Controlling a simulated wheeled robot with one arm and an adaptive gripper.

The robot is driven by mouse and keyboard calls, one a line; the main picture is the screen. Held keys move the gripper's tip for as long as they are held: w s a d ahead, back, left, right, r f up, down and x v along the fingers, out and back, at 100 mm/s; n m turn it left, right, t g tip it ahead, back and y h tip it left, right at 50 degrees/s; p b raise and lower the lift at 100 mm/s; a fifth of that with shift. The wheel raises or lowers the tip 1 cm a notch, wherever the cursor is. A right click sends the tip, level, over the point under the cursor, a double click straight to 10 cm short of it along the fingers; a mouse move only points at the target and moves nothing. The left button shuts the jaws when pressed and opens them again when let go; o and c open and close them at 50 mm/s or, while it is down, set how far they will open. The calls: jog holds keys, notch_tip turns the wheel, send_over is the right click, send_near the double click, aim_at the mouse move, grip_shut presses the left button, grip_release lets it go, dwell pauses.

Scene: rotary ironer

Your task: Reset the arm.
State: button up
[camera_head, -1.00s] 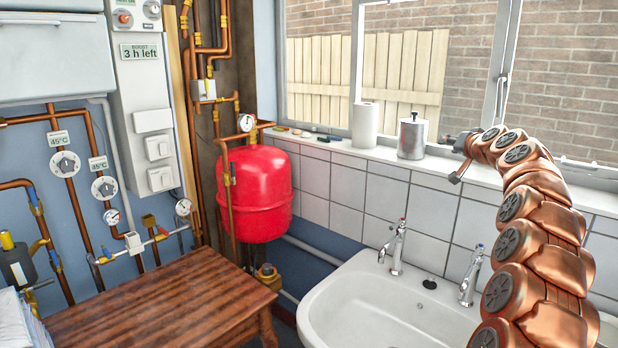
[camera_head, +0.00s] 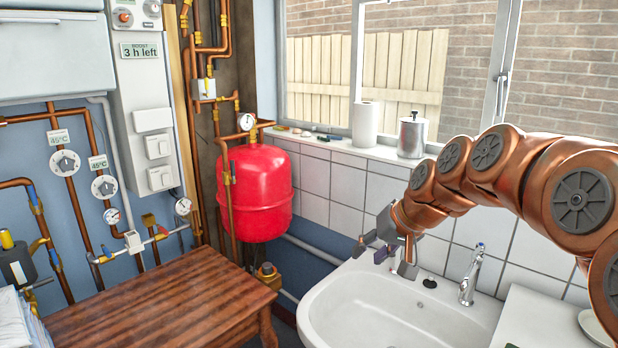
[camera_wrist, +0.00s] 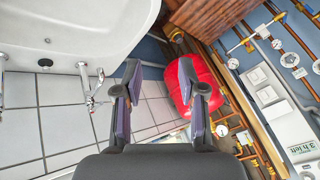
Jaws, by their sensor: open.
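My gripper (camera_head: 384,250) hangs over the back edge of the white washbasin (camera_head: 330,318) in the head view, at the end of my copper-coloured arm, which comes in from the right. It hides most of the left tap there. In the wrist view my gripper (camera_wrist: 160,82) is open, its two dark fingers apart with nothing between them. The left tap (camera_wrist: 92,92) shows just left of the fingers in that view, and the red tank (camera_wrist: 190,85) lies behind the right finger.
A wooden table (camera_head: 160,300) stands at the front left. The red tank (camera_head: 255,190) and copper pipes fill the back corner. A paper roll (camera_head: 365,123) and metal dispenser (camera_head: 412,136) stand on the windowsill. The right tap (camera_head: 472,275) is on the basin.

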jog(key=s+d+f+g+h, duration=0.1)
jog(key=s+f, duration=0.4)
jog(key=s, duration=0.7)
jog(key=s+d+f+g+h, duration=0.2)
jog(key=s+f, duration=0.3)
jog(key=s, duration=0.7)
jog(key=s+d+f+g+h, duration=0.1)
jog(key=s+f+g, duration=0.3)
jog(key=s, duration=0.8)
jog(key=shift+s+d+f+h, duration=0.25)
jog(key=shift+d+f, duration=0.35)
jog(key=shift+d, duration=0.3)
